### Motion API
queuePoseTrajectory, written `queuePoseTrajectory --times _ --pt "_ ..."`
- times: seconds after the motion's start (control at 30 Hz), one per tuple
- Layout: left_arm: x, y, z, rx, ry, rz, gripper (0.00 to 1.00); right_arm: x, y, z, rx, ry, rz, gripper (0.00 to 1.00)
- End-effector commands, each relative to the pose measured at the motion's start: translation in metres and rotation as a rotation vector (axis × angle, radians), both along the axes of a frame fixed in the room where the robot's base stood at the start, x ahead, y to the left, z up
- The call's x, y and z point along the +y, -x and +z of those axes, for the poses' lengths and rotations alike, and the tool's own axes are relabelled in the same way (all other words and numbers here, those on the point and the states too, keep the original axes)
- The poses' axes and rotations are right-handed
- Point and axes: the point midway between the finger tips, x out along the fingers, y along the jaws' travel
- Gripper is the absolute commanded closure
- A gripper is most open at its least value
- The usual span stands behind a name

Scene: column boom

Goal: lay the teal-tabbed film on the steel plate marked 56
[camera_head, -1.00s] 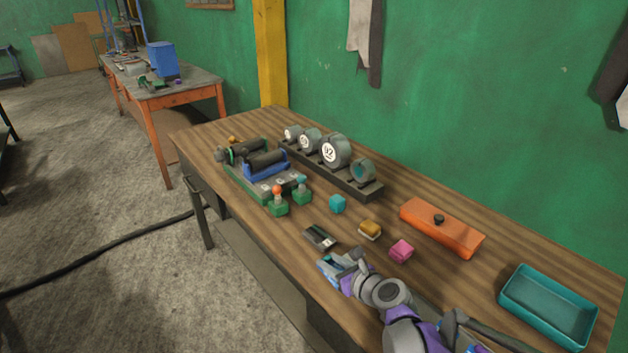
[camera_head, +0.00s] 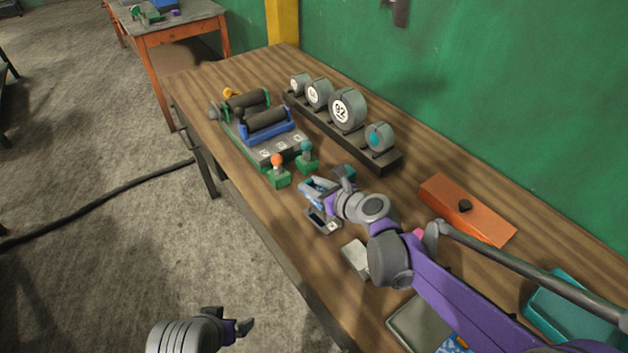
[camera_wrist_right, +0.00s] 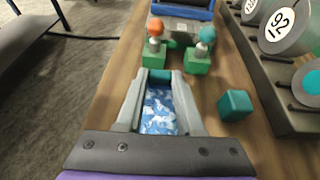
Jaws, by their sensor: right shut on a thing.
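My right gripper (camera_head: 312,188) is shut on a blue-and-white patterned film (camera_wrist_right: 158,112), which lies between its fingers in the right wrist view. A grey-teal strip (camera_wrist_right: 160,77) spans the fingertips; I cannot tell whether it is the film's tab. The gripper is above the table, just in front of the green-based pegs. A dark plate-like piece with a pale label (camera_head: 323,220) lies below it, and a light grey block (camera_head: 355,258) lies nearer, beside my arm. I cannot read 56 on either. My left gripper (camera_head: 243,326) is low at the bottom, its jaws unclear.
Orange-topped (camera_head: 278,170) and teal-topped pegs (camera_head: 306,157) stand ahead. A teal cube (camera_wrist_right: 235,105) is right of the gripper. A dark rack (camera_head: 340,132) holds round weights, one marked 92. An orange box (camera_head: 466,210) and a teal tray (camera_head: 570,320) are at right.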

Motion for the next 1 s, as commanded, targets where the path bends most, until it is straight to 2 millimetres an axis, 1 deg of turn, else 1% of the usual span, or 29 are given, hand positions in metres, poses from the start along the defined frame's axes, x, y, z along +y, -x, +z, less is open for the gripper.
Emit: queuePoseTrajectory --times 0.03,0.3,0.6,0.73,1.0 --pt "0.0 0.001 -0.005 0.002 0.0 0.0 0.0 0.0 0.0 -0.006 0.001 0.0 0.0 1.0" --pt "0.0 0.003 -0.024 0.008 0.0 0.0 0.0 0.0 0.0 -0.033 0.001 0.001 -0.001 1.0" --pt "0.0 0.005 -0.044 0.015 0.0 0.0 0.0 0.0 0.0 -0.06 0.001 0.0 -0.001 1.0" --pt "0.0 0.006 -0.048 0.016 0.0 0.0 0.0 0.0 0.0 -0.064 0.0 0.0 -0.001 1.0" --pt "0.0 0.006 -0.047 0.016 0.0 0.0 0.0 0.0 0.0 -0.064 0.0 0.0 -0.001 1.0"
